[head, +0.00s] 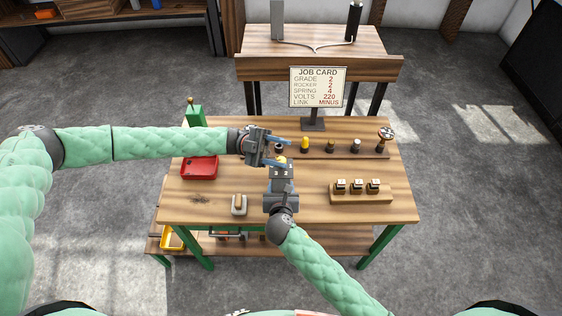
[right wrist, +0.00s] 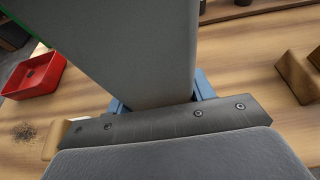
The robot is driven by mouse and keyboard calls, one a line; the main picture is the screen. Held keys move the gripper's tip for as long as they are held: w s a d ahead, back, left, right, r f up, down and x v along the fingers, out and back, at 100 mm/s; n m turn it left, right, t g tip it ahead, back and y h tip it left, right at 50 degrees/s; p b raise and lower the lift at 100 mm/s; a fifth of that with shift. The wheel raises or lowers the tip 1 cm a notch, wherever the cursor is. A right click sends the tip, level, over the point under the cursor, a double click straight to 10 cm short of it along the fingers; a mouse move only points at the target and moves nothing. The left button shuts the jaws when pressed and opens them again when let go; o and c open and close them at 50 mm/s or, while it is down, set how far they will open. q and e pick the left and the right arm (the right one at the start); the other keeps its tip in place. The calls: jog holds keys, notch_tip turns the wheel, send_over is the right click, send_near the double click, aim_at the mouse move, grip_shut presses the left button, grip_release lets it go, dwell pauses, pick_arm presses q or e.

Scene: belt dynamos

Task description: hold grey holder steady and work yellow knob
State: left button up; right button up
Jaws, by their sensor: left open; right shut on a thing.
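My right gripper (head: 283,167) is shut on a broad grey piece, which I take to be the grey holder (right wrist: 145,45). In the right wrist view it rises between the blue fingers (right wrist: 160,98) and fills the upper middle. In the head view the grippers mostly hide it. A small yellow piece (head: 282,159), perhaps the yellow knob, shows just above the right gripper. My left gripper (head: 284,152) is open and reaches in from the left, its blue fingers close around or beside that yellow piece. I cannot tell whether they touch it.
A row of small parts stands behind, including a yellow-topped one (head: 305,144). A red tray (head: 199,167) is at left, a wooden block with dark parts (head: 360,198) at right. The job card (head: 318,87) stands at the back.

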pick_arm(q)
jog(key=n+t+h, duration=0.2)
jog(key=n+t, duration=0.1)
jog(key=n+t+h, duration=0.1)
jog(key=shift+a+n+t, duration=0.3)
jog(key=shift+t, duration=0.1)
jog(key=n+t, duration=0.1)
jog(key=t, duration=0.1)
jog(key=n+t+h, duration=0.1)
jog(key=n+t, duration=0.1)
jog(key=a+n+t, duration=0.1)
jog(key=t, duration=0.1)
jog(key=shift+a+f+n, duration=0.1)
jog(key=shift+f+n, duration=0.2)
jog(key=s+a+f+n+t+y, duration=0.4)
jog(key=a+f+n+t+y, duration=0.3)
jog(key=n+t, duration=0.4)
jog(key=shift+n+g, duration=0.5)
jog(key=shift+n, duration=0.1)
jog(key=shift+r+x, duration=0.2)
jog(key=shift+x, duration=1.6)
jog(key=shift+r+x, duration=0.15)
jog(key=shift+x, duration=1.65)
jog(key=shift+r+x, duration=0.2)
jog(key=shift+x, duration=1.6)
jog(key=c, duration=1)
jog(key=shift+w, duration=0.1)
